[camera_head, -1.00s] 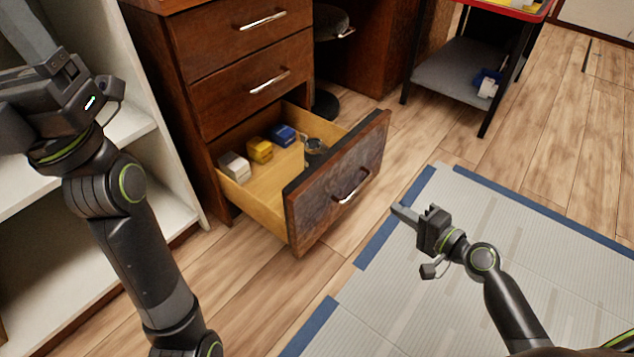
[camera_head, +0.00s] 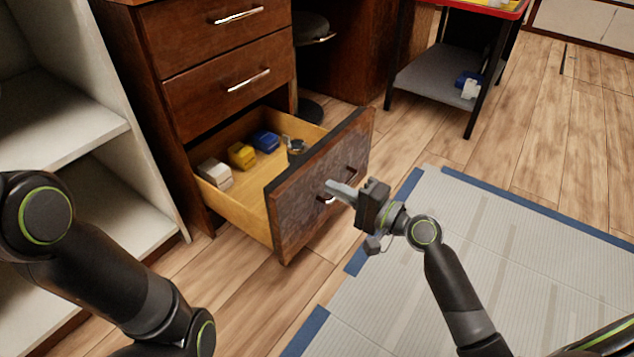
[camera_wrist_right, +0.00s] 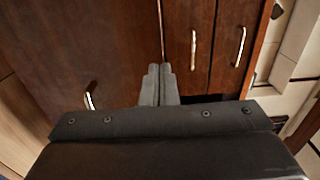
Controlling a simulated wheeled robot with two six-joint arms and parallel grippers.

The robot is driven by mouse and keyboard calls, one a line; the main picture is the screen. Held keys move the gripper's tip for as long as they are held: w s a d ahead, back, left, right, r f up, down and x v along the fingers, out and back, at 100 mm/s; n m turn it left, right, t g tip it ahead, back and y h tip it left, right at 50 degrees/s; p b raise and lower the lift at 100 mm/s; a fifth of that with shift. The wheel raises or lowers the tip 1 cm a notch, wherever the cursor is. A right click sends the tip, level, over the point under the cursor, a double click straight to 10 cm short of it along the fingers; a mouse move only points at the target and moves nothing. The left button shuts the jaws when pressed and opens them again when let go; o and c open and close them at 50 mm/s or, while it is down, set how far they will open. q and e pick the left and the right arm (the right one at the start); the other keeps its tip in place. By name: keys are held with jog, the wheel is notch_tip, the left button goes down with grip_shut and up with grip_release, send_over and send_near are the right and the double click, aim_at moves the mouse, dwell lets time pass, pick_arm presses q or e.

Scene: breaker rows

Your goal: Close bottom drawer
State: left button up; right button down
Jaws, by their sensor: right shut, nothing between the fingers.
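The bottom drawer (camera_head: 298,207) of the brown wooden cabinet is pulled out, showing its light wooden inside. Its dark front panel has a metal handle, partly hidden behind my right gripper (camera_head: 329,187). The right gripper is shut and empty, its fingertips close in front of the drawer front; I cannot tell whether they touch it. In the right wrist view the shut fingers (camera_wrist_right: 160,72) point at the brown wooden fronts, with a handle (camera_wrist_right: 90,97) to their left. My left arm shows at the lower left, but its gripper is outside the view.
The drawer holds white (camera_head: 215,173), yellow (camera_head: 241,155) and blue (camera_head: 264,141) blocks and a dark round item (camera_head: 295,149). Two upper drawers (camera_head: 228,95) are shut. A white shelf (camera_head: 75,125) stands left, a black-legged cart (camera_head: 437,80) behind right. A grey mat (camera_head: 480,250) lies at right.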

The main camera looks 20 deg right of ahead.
aim_at(305, 174)
jog(key=b+x, duration=0.1)
jog(key=x, duration=0.3)
jog(key=shift+w+a+f, duration=0.1)
jog(key=shift+a+f, duration=0.05)
jog(key=shift+w+a+b, duration=0.35)
jog(key=shift+w, duration=0.05)
jog(key=shift+w, duration=0.1)
